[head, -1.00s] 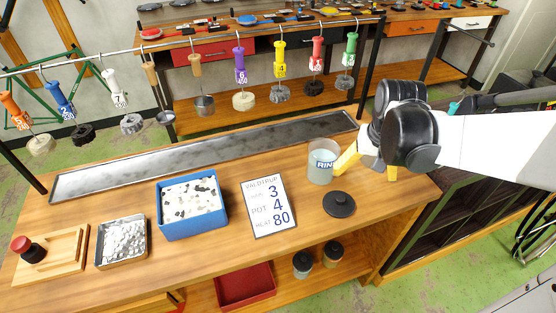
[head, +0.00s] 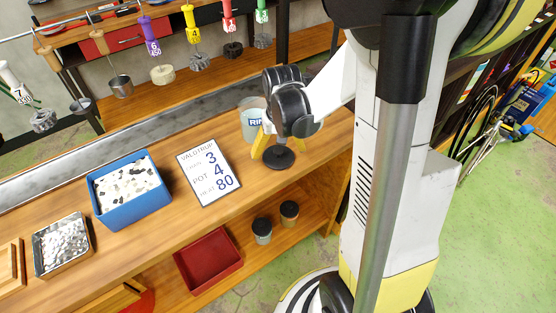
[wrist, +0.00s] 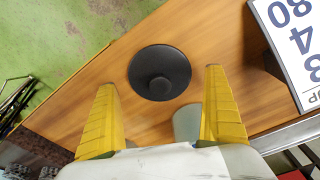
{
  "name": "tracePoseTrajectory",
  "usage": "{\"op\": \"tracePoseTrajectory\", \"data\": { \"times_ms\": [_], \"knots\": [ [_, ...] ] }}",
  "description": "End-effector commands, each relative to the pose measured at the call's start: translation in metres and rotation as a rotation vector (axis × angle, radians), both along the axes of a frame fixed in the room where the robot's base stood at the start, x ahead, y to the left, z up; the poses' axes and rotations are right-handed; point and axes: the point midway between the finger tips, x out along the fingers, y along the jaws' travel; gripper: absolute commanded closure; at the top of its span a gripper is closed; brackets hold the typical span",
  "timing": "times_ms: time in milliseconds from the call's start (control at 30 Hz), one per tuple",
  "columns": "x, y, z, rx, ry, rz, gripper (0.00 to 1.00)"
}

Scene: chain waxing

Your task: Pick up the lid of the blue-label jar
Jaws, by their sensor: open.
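The black round lid (head: 279,159) with a knob lies flat on the wooden bench, beside the open translucent jar (head: 252,124) with a blue "RIN" label. In the wrist view the lid (wrist: 146,60) is centred ahead of the yellow fingers, with its knob towards me. My gripper (head: 277,144) is over the lid, pointing down. The knob appears between and beyond the tips; I cannot tell the exact gap. Part of the jar (wrist: 187,122) shows near the right finger.
A white sign (head: 208,171) lies left of the lid, and a blue box (head: 130,205) with pale chips stands further left. A long metal tray (head: 185,124) runs along the back of the bench. Two small jars (head: 262,230) and a red bin (head: 208,260) sit on the shelf below.

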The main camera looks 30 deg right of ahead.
Motion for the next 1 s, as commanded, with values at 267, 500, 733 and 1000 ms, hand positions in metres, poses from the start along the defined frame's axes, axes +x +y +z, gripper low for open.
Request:
{"op": "tracePoseTrajectory", "data": {
  "times_ms": [267, 500, 733, 1000],
  "knots": [
    [0.0018, -0.0009, -0.0166, 0.000, 0.000, 0.000, 0.00],
    [0.0019, -0.0009, -0.0163, 0.000, 0.000, 0.000, 0.49],
    [0.0018, -0.0009, -0.0164, 0.000, 0.000, 0.000, 0.49],
    [0.0019, -0.0009, -0.0090, 0.000, 0.000, 0.000, 0.61]
  ]
}}
